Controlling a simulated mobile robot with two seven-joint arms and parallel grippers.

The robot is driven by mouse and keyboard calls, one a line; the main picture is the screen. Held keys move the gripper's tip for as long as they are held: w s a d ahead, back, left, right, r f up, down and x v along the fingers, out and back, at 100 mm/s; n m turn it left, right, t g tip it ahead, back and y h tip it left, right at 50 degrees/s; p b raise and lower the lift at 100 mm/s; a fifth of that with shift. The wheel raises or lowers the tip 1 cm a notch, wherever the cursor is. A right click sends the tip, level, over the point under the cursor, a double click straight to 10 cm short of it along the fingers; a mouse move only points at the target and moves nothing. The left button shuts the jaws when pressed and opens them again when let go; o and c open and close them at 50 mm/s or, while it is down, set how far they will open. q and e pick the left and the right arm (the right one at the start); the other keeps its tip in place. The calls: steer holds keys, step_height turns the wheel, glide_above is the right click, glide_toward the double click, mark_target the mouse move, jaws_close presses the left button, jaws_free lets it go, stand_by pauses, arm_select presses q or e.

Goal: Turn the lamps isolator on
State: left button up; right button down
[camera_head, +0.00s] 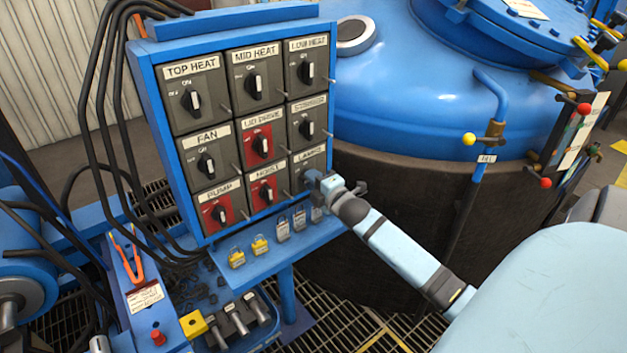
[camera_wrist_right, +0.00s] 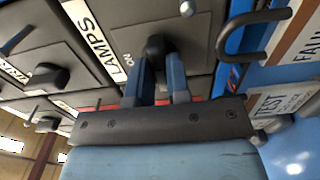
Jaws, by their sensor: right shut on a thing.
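The isolator board (camera_head: 150,110) is a blue-framed panel with three rows of rotary switches. The lamps isolator (camera_head: 300,170) is the grey one at its bottom right, mostly hidden by my right gripper in the head view. In the wrist view its LAMPS label (camera_wrist_right: 90,37) and the ON mark show beside the dark knob (camera_wrist_right: 157,46). My right gripper (camera_head: 312,179) is shut on this knob, with its two blue fingers (camera_wrist_right: 163,80) on either side. The knob's exact angle is hard to tell. My left gripper is in neither view.
Red pump (camera_head: 220,215) and hoist-like (camera_head: 270,190) switches sit left of the lamps one. Yellow (camera_head: 260,246) and grey (camera_head: 282,229) padlocks hang along the ledge below. A metal hook (camera_wrist_right: 238,35) is close to the gripper. The large blue furnace vessel (camera_head: 430,110) stands right.

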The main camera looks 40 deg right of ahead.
arm_select(q)
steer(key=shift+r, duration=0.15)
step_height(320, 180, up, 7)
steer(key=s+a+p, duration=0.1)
steer(key=p, duration=1.2)
arm_select(e)
steer(key=m, duration=1.7)
steer(key=shift+m, duration=0.4)
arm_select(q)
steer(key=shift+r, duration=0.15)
arm_select(e)
steer(key=c, duration=1.4)
jaws_free()
steer(key=shift+o, duration=0.2)
